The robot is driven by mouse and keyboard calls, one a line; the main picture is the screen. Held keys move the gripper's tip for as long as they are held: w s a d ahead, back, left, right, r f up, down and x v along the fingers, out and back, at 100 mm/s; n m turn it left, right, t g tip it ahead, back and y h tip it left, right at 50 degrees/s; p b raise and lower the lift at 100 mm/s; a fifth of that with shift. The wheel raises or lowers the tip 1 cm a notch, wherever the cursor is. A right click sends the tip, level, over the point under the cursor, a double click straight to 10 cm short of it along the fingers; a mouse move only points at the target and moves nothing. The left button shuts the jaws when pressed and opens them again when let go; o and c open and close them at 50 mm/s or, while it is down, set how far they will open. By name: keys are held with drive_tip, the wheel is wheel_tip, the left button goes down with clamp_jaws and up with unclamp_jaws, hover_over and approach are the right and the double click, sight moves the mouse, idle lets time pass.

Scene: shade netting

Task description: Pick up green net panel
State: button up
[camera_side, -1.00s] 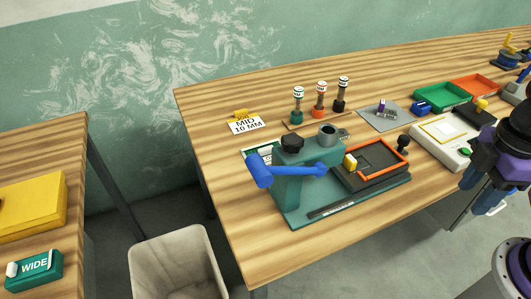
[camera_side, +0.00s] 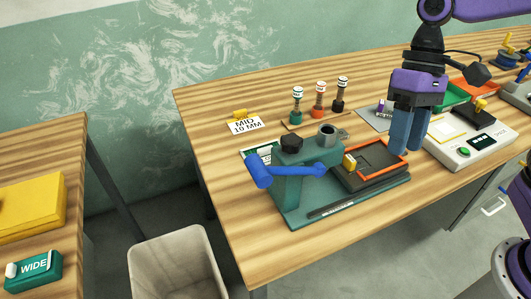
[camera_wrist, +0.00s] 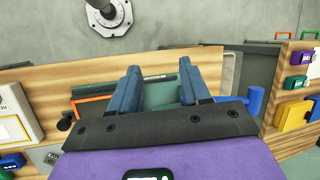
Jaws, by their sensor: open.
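I cannot clearly make out a green net panel in either view. A green-edged flat piece (camera_side: 258,149) shows partly behind the teal press (camera_side: 292,190) in the side view; I cannot tell whether it is netting. The press has a blue handle (camera_side: 258,170) and a dark bed with an orange frame (camera_side: 397,155) on its right. My gripper (camera_side: 404,150) points down with blue fingers, above and beside the right end of that bed. In the wrist view my gripper (camera_wrist: 160,68) is open and empty, with part of the teal base (camera_wrist: 160,95) between its fingers.
A white scale-like device (camera_side: 470,140) stands right of my gripper. Green (camera_side: 455,95) and orange (camera_side: 478,87) trays lie behind it. Three small stamps (camera_side: 319,100) and a "MID 10 MM" card (camera_side: 245,124) stand at the back. A bin (camera_side: 180,265) is on the floor.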

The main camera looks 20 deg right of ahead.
sight(265, 148)
drive_tip(key=w+a+m+y, duration=0.1)
drive_tip(key=w+m+y, duration=0.3)
drive_tip(key=w, duration=0.5)
drive_tip(key=w+a+m+y, duration=0.1)
drive_tip(key=w+a+m, duration=0.1)
drive_tip(key=w+m, duration=0.55)
drive_tip(key=w+d+f+m+t+y, duration=0.1)
drive_tip(key=w+d+m+t+y, duration=0.2)
drive_tip(key=w, duration=0.5)
drive_tip(key=w+d+f+m+t+y, duration=0.1)
drive_tip(key=w+d+m+y, duration=0.2)
drive_tip(key=w+d+m, duration=0.4)
drive_tip(key=shift+n, duration=0.95)
drive_tip(key=f, duration=0.5)
drive_tip(key=w+f, duration=0.1)
drive_tip(key=f, duration=0.5)
drive_tip(key=a+f, duration=0.1)
drive_tip(key=f, duration=0.5)
drive_tip(key=shift+w+f, duration=0.15)
drive_tip(key=shift+w, duration=0.2)
drive_tip(key=shift+a+f, duration=0.25)
drive_tip(key=x, duration=1.7)
drive_tip(key=shift+s+d+f, duration=0.1)
drive_tip(key=shift+s, duration=0.1)
clamp_jaws()
